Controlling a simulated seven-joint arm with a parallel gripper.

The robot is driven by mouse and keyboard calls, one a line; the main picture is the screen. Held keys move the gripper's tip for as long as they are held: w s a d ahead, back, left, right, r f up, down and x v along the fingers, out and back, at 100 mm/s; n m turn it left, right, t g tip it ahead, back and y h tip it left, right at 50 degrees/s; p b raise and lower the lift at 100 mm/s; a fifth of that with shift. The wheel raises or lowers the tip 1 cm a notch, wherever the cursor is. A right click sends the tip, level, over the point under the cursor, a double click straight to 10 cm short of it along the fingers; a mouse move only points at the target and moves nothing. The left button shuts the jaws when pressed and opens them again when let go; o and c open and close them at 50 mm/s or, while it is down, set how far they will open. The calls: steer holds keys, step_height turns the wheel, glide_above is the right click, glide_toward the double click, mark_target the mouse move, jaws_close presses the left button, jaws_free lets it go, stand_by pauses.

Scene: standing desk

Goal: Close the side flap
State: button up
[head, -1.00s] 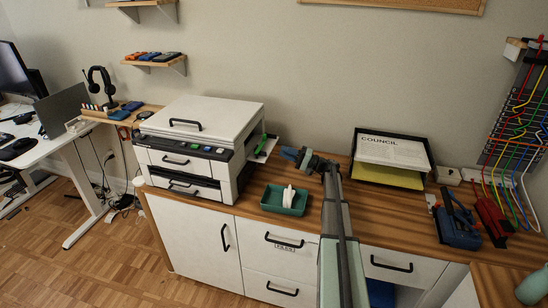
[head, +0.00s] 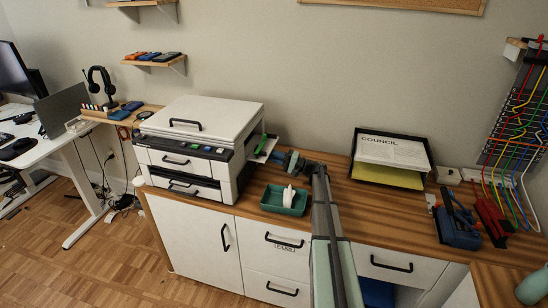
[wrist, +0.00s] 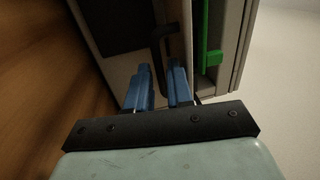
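The white printer (head: 195,150) stands on the wooden counter. Its side flap (head: 266,149) stands out from the right side, with a green part (head: 261,143) beside it. My gripper (head: 280,157) is just right of the flap, low over the counter. In the wrist view, my gripper's two blue fingers (wrist: 161,68) are apart with a narrow gap and nothing clearly between them. A dark handle-like bar (wrist: 162,40) lies just beyond the fingertips. The green part (wrist: 212,45) is to their right, by pale panels. I cannot tell whether the fingers touch the flap.
A green tray (head: 273,202) with a white item sits in front of my gripper. A black paper tray (head: 430,178) with a "COUNCIL" sheet stands to the right. The counter (head: 336,163) between my gripper and that tray is clear.

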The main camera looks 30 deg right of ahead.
steer(key=shift+c, duration=0.3)
jaws_close()
stand_by(1.1)
